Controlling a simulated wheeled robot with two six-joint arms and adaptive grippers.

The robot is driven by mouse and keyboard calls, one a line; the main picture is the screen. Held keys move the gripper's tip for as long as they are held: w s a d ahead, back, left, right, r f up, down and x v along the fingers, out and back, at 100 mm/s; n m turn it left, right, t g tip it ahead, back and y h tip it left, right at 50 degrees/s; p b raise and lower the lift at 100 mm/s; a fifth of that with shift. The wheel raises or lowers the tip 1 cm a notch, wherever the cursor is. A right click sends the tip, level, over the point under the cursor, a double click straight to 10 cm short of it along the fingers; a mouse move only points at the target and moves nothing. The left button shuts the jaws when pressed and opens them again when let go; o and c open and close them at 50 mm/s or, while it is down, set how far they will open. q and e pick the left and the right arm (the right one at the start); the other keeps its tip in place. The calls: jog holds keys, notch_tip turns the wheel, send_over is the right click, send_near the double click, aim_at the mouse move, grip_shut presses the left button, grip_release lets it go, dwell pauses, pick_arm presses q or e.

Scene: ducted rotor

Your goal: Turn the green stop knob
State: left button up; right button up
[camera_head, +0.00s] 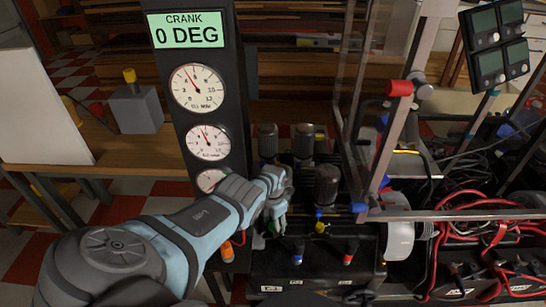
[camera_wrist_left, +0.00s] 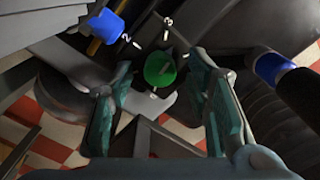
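The green stop knob (camera_wrist_left: 159,70) shows in the left wrist view as a round green cap on a dark panel, with small white marks around it. My left gripper (camera_wrist_left: 161,66) is open, with one teal finger on each side of the knob. Gaps show between the knob and both fingers in this view; I cannot tell how far the tips are above the panel. In the head view my left gripper (camera_head: 277,214) is over the left end of the black machine, and a small green patch beside it may be the knob, mostly hidden. My right gripper is not in view.
A blue knob (camera_wrist_left: 105,27) sits near the green one, and a blue-ended black part (camera_wrist_left: 270,68) is at right. A gauge column (camera_head: 205,105) reading "CRANK 0 DEG" stands behind my left arm. Clear panels, a red-capped handle (camera_head: 400,88) and red cables (camera_head: 490,235) are at right.

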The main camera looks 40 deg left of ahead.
aim_at(272, 225)
pick_arm(q)
jog(key=m, duration=0.5)
jog(key=shift+a+m, duration=0.1)
jog(key=shift+m, duration=0.2)
notch_tip(272, 225, up, 2)
jog(key=shift+r+m+p, duration=0.1)
jog(key=shift+m+p, duration=0.75)
jog(key=shift+m, duration=0.15)
notch_tip(272, 225, up, 13)
jog(key=p, duration=1.3)
jog(key=s+d+f+m+t+y, duration=0.1)
jog(key=s+d+f+m, duration=0.2)
jog(key=m, duration=0.4)
jog(key=s+d+f+m, duration=0.1)
jog(key=s+d+m, duration=0.2)
jog(key=s+m, duration=0.25)
jog(key=s+d+r+m+t, duration=0.1)
jog(key=s+d+r+m, duration=0.2)
jog(key=s+m, duration=0.3)
jog(key=s+d+r+m+t, duration=0.1)
jog(key=s+d+r+m, duration=0.2)
jog(key=s+r+m, duration=0.2)
jog(key=shift+s+d+r+m, duration=0.15)
jog(key=shift+s+d+m, duration=0.25)
jog(key=shift+s+m, duration=0.25)
jog(key=shift+w, duration=0.15)
